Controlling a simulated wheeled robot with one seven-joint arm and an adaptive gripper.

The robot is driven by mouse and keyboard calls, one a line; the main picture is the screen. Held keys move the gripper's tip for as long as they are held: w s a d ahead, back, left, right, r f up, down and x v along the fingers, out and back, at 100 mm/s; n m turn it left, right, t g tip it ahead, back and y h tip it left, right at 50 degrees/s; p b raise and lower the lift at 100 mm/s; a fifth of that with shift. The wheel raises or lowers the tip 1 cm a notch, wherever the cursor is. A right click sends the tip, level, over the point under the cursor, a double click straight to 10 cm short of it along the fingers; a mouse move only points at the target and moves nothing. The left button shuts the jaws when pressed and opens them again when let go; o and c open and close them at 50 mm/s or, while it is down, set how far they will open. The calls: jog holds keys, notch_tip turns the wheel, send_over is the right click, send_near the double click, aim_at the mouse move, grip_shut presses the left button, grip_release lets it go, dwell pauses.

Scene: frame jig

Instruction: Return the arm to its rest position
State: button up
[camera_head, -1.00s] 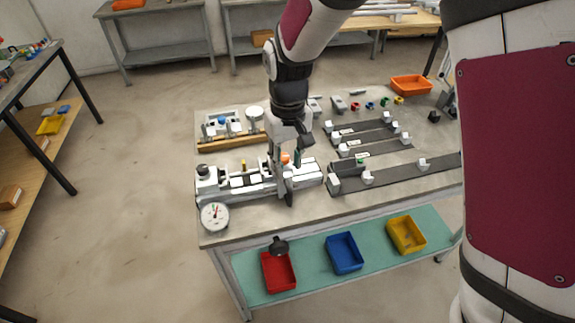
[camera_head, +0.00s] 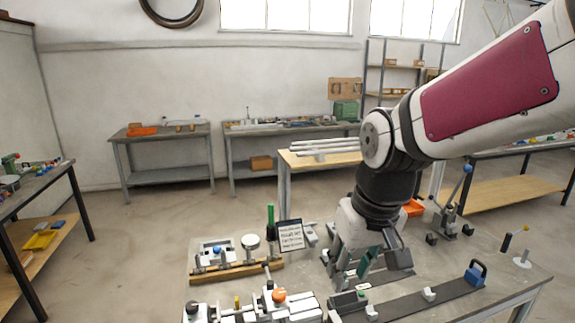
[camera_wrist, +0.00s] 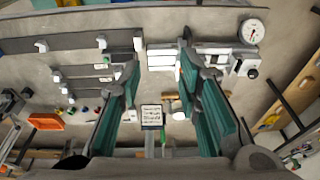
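My gripper (camera_head: 362,270) hangs above the workbench on my raised arm, over the area of the dark rails. In the wrist view, my gripper (camera_wrist: 160,66) has its two green-padded fingers well apart, with nothing held between them. Below it in that view lie the white clamp fixture (camera_wrist: 165,60) and the dial gauge (camera_wrist: 251,31). In the head view, the white fixture with an orange knob (camera_head: 279,295) is at the bottom edge, partly cut off.
A small sign (camera_head: 291,236) and a green upright cylinder (camera_head: 270,217) stand left of the gripper. A dark rail (camera_head: 450,294) with a blue-handled block (camera_head: 475,274) lies right. Space above the bench's left part is clear.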

jog(key=s+d+r+m+t, duration=0.1)
jog(key=s+d+r, duration=0.1)
jog(key=s+d, duration=0.2)
jog(key=s+d+r+m+t+h, duration=0.1)
jog(key=s+d+r+t, duration=0.1)
jog(key=s, duration=0.7)
jog(key=d+r, duration=0.1)
jog(key=d, duration=0.1)
jog(key=shift+s+d+r+m, duration=0.2)
jog(key=shift+d+r+m, duration=0.1)
jog(key=shift+d+m, duration=0.1)
jog(key=shift+c, duration=0.3)
